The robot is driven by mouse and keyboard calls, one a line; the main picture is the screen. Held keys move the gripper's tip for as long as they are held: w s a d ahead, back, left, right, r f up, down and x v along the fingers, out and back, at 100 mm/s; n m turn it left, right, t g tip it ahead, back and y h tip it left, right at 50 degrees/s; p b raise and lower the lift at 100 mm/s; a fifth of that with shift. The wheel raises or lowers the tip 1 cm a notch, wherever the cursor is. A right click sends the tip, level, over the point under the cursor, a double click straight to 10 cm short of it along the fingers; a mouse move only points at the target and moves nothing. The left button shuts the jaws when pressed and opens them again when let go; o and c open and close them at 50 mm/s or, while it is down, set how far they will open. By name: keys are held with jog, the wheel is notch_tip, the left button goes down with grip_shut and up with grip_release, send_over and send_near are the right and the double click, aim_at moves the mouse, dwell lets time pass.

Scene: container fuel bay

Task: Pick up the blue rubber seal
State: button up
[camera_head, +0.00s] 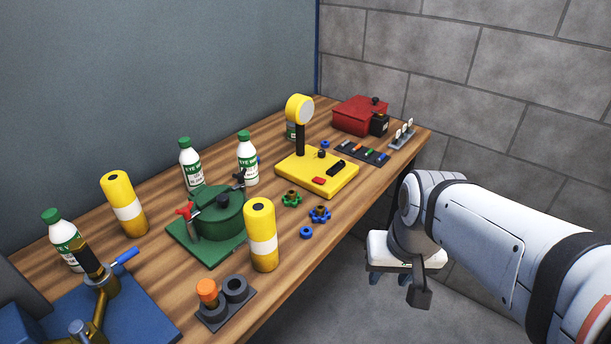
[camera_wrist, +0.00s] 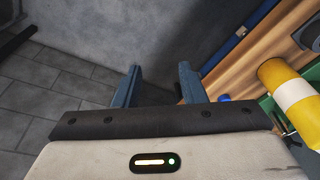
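A small blue ring (camera_head: 306,232), which looks like the blue rubber seal, lies flat near the table's front edge in the head view. It is just in front of a blue star-shaped knob (camera_head: 319,214) and right of a yellow canister with a white band (camera_head: 260,236). My gripper (camera_head: 389,282) hangs off the table's front side, right of the ring, empty. In the wrist view its two fingers (camera_wrist: 158,85) are apart. A bit of blue (camera_wrist: 224,98) shows beside the right finger; I cannot tell which piece it is.
The wooden table (camera_head: 292,258) also carries a green pot (camera_head: 217,215), green knob (camera_head: 291,198), yellow lamp base (camera_head: 316,172), red box (camera_head: 358,115), several white bottles and a dark holder (camera_head: 224,312). Floor in front of the table is clear; a block wall (camera_head: 500,90) stands behind my arm.

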jog(key=w+a+f+m+g+y+p, duration=0.2)
jog(key=w+a+m+g+y, duration=0.1)
jog(key=a+m+y, duration=0.15)
jog(key=m+t+y+p, duration=0.4)
jog(key=m+y, duration=0.4)
jog(key=m, duration=0.8)
send_near(307, 230)
jog(key=shift+t, duration=0.3)
jog(key=x, duration=0.2)
jog(key=p+x, duration=0.1)
jog(key=x, duration=0.4)
jog(key=shift+s+a+f, duration=0.15)
jog(key=shift+a+f, duration=0.2)
jog(key=shift+c, duration=0.4)
jog(key=c, duration=0.7)
jog(key=shift+o, duration=0.2)
jog(key=shift+r, duration=0.15)
